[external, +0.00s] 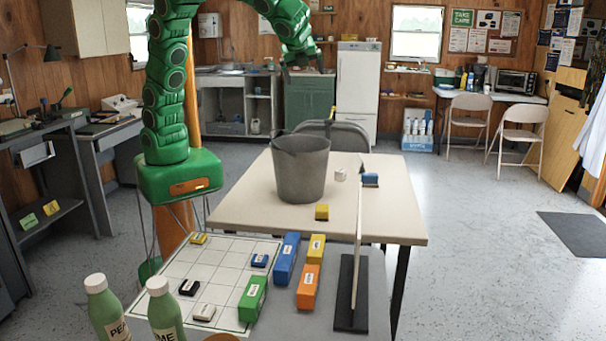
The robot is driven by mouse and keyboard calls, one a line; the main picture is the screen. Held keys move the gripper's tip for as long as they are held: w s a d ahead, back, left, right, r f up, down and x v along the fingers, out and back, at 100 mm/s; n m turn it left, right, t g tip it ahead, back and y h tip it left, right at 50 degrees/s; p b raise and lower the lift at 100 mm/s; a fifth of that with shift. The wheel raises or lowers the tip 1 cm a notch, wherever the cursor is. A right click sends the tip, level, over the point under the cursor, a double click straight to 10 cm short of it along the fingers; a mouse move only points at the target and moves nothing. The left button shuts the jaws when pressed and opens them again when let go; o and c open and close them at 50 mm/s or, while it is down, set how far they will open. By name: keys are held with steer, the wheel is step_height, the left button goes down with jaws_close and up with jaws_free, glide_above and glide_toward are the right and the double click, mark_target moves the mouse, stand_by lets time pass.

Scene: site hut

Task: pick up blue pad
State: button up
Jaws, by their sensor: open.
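A small blue pad (260,261) with a pale label lies on the right part of the white grid sheet (222,262). Another small blue piece (370,180) lies on the beige table (390,220), right of the bucket; I cannot tell which is the blue pad meant. My gripper (299,66) hangs at the end of my green arm, high up and well behind both pieces. It is open, with nothing seen in it. Its fingers are small and dark against the green cabinet.
The grid also carries yellow (198,239), black (189,288) and white (204,312) pieces. Long boxes, one blue (287,259), stand beside it. A grey bucket (300,168) and an upright thin panel (357,250) rise near the middle. Green bottles (165,315) stand in front.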

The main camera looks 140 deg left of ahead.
steer(key=w+a+f+m+g+y, duration=0.15)
steer(key=w+a, duration=0.25)
steer(key=a, duration=1)
steer(key=m+g+y, duration=0.1)
steer(key=m+g, duration=0.1)
steer(key=g, duration=0.2)
glide_above(369, 175)
steer(key=w+d, duration=0.3)
step_height(369, 175, down, 5)
steer(key=shift+n, duration=0.25)
steer(key=f, duration=3.3)
steer(key=shift+a, duration=0.2)
steer(key=shift+s+a+f, duration=0.2)
steer(key=shift+s+f, duration=0.05)
steer(key=shift+f, duration=0.05)
steer(key=shift+t, duration=0.25)
steer(key=shift+x, duration=3.6)
steer(key=shift+w+a+f, duration=0.1)
steer(key=shift+w, duration=0.1)
steer(key=shift+c, duration=0.5)
steer(key=c, duration=1)
